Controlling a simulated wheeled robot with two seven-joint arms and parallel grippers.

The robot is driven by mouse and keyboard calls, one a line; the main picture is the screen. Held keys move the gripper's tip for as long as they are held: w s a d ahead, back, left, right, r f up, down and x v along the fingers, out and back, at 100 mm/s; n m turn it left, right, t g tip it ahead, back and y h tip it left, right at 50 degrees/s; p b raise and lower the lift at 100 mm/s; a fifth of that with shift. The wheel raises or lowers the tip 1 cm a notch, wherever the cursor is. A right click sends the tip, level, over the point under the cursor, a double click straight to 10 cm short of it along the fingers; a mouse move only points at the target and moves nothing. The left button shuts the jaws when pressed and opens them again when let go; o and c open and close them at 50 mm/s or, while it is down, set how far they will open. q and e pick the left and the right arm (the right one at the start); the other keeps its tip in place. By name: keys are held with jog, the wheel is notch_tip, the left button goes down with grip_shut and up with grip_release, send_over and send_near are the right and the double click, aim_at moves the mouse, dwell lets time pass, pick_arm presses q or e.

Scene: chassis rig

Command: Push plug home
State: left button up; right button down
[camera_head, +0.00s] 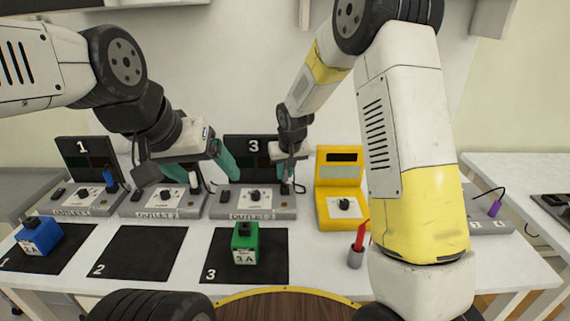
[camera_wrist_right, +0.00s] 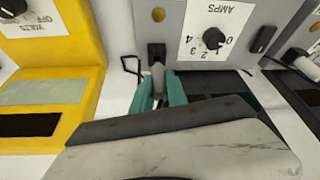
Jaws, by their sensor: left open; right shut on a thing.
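My right gripper (camera_wrist_right: 161,92) is shut on a pale grey plug (camera_wrist_right: 158,76), between its teal fingers. The plug's far end meets a black socket (camera_wrist_right: 157,52) on the grey unit with the AMPS dial (camera_wrist_right: 213,38). I cannot tell how deep the plug sits. In the head view my right gripper (camera_head: 288,170) is at the right side of the unit in front of the "3" panel (camera_head: 252,146). My left gripper (camera_head: 188,174) is open, with its teal fingers apart above the middle unit (camera_head: 135,204). The fingers hide part of that unit.
A yellow meter (camera_head: 339,172) stands just right of unit 3. A blue block (camera_head: 39,236) and a green block (camera_head: 244,244) rest on black mats 1 and 3; mat 2 (camera_head: 138,254) is bare. A red-handled tool (camera_head: 359,237) stands in a grey holder near my right arm.

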aim_at(286, 173)
jog(key=shift+f, duration=1.2)
jog(key=c, duration=1.2)
grip_release()
jog(key=shift+c, duration=0.2)
jog(key=shift+r, duration=0.15)
jog(key=v, duration=0.7)
jog(key=shift+s+r, duration=0.2)
jog(key=s+d+r+m, duration=0.1)
jog(key=s+d+r, duration=0.45)
jog(key=r, duration=0.25)
jog(key=s+d+r, duration=0.2)
jog(key=s, duration=0.5)
jog(key=s+d+r+m+t, duration=0.1)
jog(key=s+d+r, duration=0.2)
jog(key=s, duration=0.5)
jog(key=s+d+r+t+y, duration=0.1)
jog(key=s+d+r, duration=0.1)
jog(key=s, duration=0.5)
jog(key=shift+s+d+r, duration=0.35)
jog(key=shift+d, duration=0.15)
